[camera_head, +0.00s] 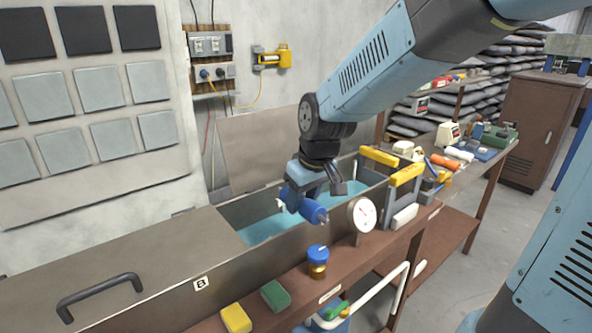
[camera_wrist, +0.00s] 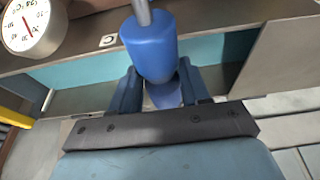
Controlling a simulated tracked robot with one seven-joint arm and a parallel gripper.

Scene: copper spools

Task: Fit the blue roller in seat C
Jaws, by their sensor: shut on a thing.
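The blue roller (camera_head: 315,213) is held in my gripper (camera_head: 298,195) above the open trough (camera_head: 330,219), near its front wall. In the wrist view the roller (camera_wrist: 149,48) lies between the two blue fingers of my gripper (camera_wrist: 158,88), with a grey metal shaft end pointing to the top of the picture. A tag marked C (camera_wrist: 108,40) is on the trough's edge, just left of the roller in the wrist view. The seat itself is hidden or cannot be made out, and I cannot tell whether the roller touches it.
A round dial gauge (camera_head: 362,214) stands at the trough's front edge, right of the roller. A tag marked B (camera_head: 201,283) is farther left. A blue-capped jar (camera_head: 317,261), a green block (camera_head: 275,295) and a yellow block (camera_head: 236,318) lie on the front ledge.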

